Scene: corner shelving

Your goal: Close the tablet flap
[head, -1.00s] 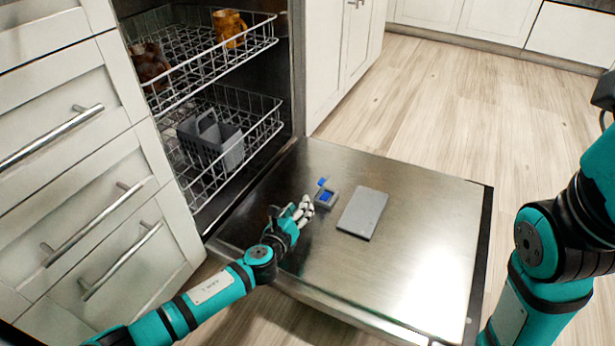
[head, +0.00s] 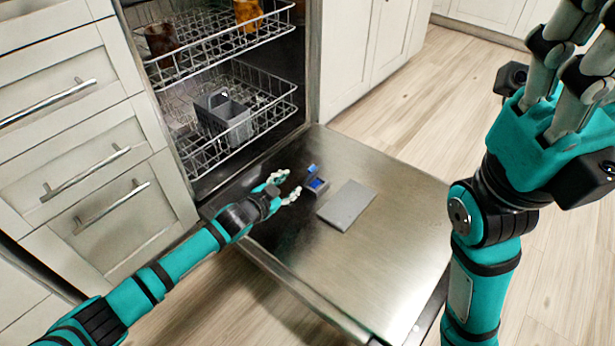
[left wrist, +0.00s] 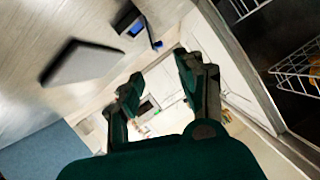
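The tablet compartment (head: 316,187) is a small grey box with a blue inside, set on the inner face of the lowered dishwasher door (head: 400,235). Its small blue flap (head: 312,168) stands raised at the far side. In the left wrist view the compartment (left wrist: 130,20) is at the top, with the blue flap (left wrist: 157,44) sticking out. My left gripper (head: 286,187) is just left of the compartment, apart from it, with fingers spread and empty. My right gripper (head: 572,70) is high at the right, cut off by the picture edge; its opening is unclear.
A flat grey panel (head: 346,205) lies right of the compartment on the door. Dishwasher racks (head: 262,105) stand behind, the lower holding a grey cutlery basket (head: 224,118). Drawers with handles (head: 95,170) are on the left. Floor at the right is clear.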

